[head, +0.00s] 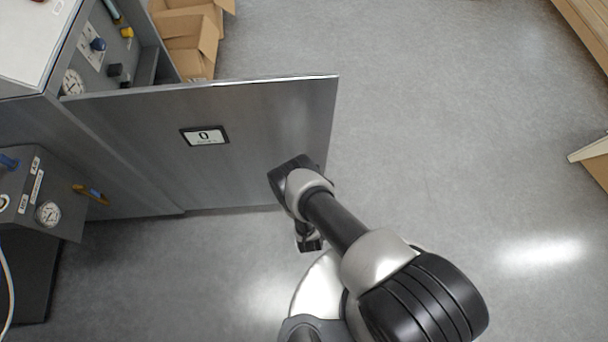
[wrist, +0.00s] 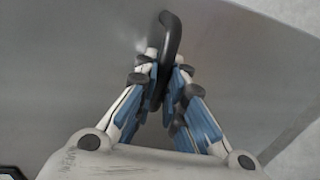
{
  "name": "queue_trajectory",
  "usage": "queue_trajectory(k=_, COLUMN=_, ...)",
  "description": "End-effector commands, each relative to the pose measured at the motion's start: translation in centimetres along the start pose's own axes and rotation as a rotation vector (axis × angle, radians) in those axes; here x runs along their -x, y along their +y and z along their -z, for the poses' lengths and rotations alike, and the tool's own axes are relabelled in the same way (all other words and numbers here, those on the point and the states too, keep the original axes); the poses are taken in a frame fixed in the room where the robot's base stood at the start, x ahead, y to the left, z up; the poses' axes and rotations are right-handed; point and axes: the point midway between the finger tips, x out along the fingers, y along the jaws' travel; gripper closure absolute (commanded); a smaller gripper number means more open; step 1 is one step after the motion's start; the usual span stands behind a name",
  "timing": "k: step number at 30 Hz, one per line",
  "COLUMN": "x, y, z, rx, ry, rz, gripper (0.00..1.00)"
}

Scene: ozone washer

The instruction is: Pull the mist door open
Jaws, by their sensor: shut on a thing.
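The mist door (head: 255,135) is a flat grey metal panel with a small label reading "0" (head: 205,135). In the head view it stands swung wide out from the grey cabinet (head: 110,65) on the left, with the cabinet's inside panel showing behind it. In the wrist view the door's grey face (wrist: 80,60) fills most of the picture. A black bar handle (wrist: 171,40) stands out from it, and my gripper (wrist: 162,85) is shut on the handle with a blue-padded finger on each side. In the head view my wrist hides the handle and the fingertips.
A grey box with a gauge (head: 40,195) stands at the lower left, near the door's hinge side. Open cardboard boxes (head: 190,40) lie behind the door. The floor (head: 450,120) between is clear.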

Motion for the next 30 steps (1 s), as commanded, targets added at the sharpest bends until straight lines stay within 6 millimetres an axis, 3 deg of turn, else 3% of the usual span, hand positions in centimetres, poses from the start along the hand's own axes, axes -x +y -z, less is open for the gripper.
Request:
queue_trajectory(k=2, x=-0.1, y=0.2, z=0.1, rx=-0.002, ry=0.002, rz=-0.004, gripper=1.0)
queue_trajectory(k=3, x=-0.1, y=0.2, z=0.1, rx=-0.002, ry=0.002, rz=-0.004, gripper=0.88)
queue_trajectory(k=7, x=-0.1, y=0.1, z=0.1, rx=-0.002, ry=0.002, rz=-0.003, gripper=0.8)
queue_trajectory(k=17, x=0.2, y=0.0, z=0.1, rx=0.0, ry=0.002, rz=0.001, gripper=0.8)
queue_trajectory(k=30, x=6.5, y=-0.1, z=0.2, rx=0.001, ry=0.005, rz=0.001, gripper=0.8)
